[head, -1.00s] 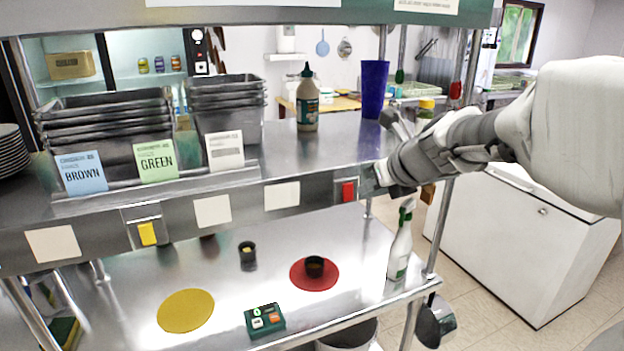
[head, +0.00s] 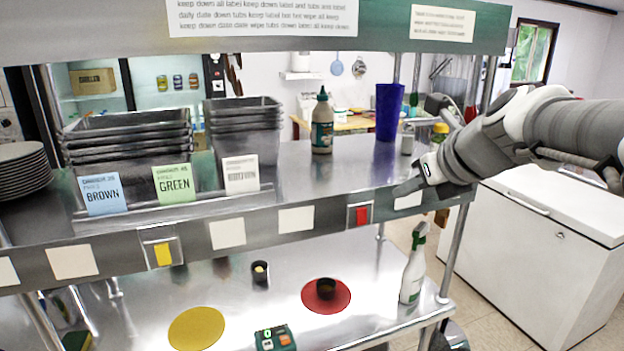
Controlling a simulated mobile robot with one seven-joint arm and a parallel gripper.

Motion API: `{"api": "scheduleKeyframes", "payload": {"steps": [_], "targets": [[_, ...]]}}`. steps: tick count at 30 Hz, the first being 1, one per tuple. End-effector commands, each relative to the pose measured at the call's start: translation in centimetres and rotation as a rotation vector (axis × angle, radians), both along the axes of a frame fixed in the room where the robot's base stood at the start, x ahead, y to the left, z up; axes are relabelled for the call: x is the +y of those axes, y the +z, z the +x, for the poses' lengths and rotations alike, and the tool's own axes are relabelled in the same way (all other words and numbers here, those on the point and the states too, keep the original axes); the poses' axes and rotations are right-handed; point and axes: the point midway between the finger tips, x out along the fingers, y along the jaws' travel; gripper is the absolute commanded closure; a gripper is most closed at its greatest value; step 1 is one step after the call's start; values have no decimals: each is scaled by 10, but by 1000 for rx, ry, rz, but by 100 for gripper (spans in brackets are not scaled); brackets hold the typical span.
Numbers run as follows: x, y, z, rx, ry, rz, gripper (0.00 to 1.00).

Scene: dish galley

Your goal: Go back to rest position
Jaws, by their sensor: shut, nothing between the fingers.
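My gripper (head: 408,188) is in the head view at the right end of the upper steel shelf, in front of its edge strip. It is shut and holds nothing that I can see. My arm reaches in from the right edge of the view. The red switch (head: 360,215) on the shelf's front strip is just left of my gripper, with a gap between them. The yellow switch (head: 162,254) is further left on the same strip.
Steel tubs (head: 130,150), a squeeze bottle (head: 322,125) and a blue cup (head: 389,110) stand on the upper shelf. Below are a red disc (head: 340,303) bearing a small dark cup (head: 326,288), a yellow disc (head: 196,328) and a spray bottle (head: 413,268). A white chest (head: 550,250) stands right.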

Motion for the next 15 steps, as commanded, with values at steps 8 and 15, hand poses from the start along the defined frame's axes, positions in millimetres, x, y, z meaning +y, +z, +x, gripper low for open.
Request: {"api": "scheduleKeyframes", "payload": {"steps": [8, 15], "targets": [[23, -19, -42, -43, 359, -369, 100], [40, -47, -94, -103, 846, -822, 100]]}}
